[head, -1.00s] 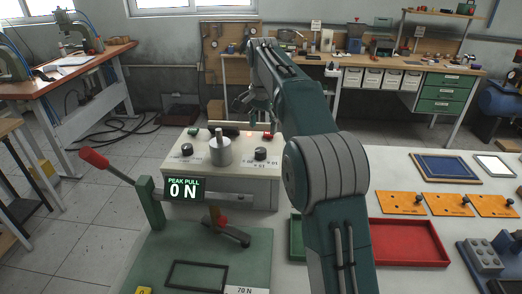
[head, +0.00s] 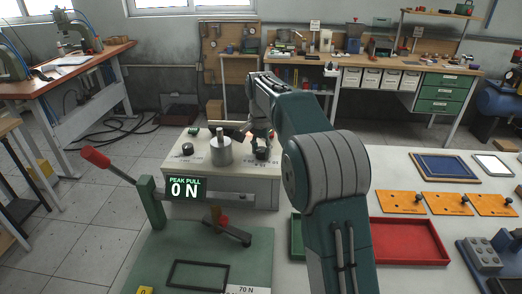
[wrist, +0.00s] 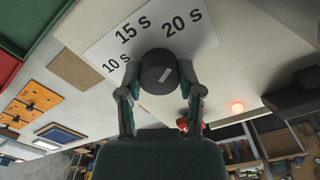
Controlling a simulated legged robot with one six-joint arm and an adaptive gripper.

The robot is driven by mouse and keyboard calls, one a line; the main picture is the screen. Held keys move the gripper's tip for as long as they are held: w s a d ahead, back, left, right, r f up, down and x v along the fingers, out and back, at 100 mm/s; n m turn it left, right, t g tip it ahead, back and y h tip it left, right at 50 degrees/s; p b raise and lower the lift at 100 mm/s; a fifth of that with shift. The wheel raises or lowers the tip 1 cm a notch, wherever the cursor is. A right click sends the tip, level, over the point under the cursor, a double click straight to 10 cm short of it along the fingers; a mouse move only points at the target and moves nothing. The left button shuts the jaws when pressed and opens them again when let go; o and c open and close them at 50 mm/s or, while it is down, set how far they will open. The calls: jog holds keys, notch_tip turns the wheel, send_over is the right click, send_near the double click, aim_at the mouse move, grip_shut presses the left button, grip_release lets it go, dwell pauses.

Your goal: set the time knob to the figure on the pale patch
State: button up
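The time knob (wrist: 158,78) is round and black with a short slanted white mark on top. It stands by a white scale plate (wrist: 95,50) printed 10 s, 15 s and 20 s. In the head view the time knob (head: 262,154) is at the right of the pale control box (head: 235,187). My gripper (wrist: 159,74) has one finger on each side of the knob, open around it; I cannot tell if either finger touches. My gripper (head: 262,144) also shows over the knob in the head view. I cannot make out a pale patch with a figure.
A second black knob (head: 187,148) and a grey cylinder with a stem (head: 221,150) stand on the same box. A red-handled lever (head: 95,157) and a 0 N display (head: 184,190) are in front.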

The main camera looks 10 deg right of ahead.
grip_shut()
jog(key=shift+f+n, duration=0.1)
jog(key=shift+n, duration=0.3)
jog(key=n, duration=0.4)
jog(key=shift+n, duration=0.3)
jog(key=n, duration=1.2)
jog(key=shift+n, duration=0.3)
jog(key=n, duration=0.5)
jog(key=shift+n, duration=0.4)
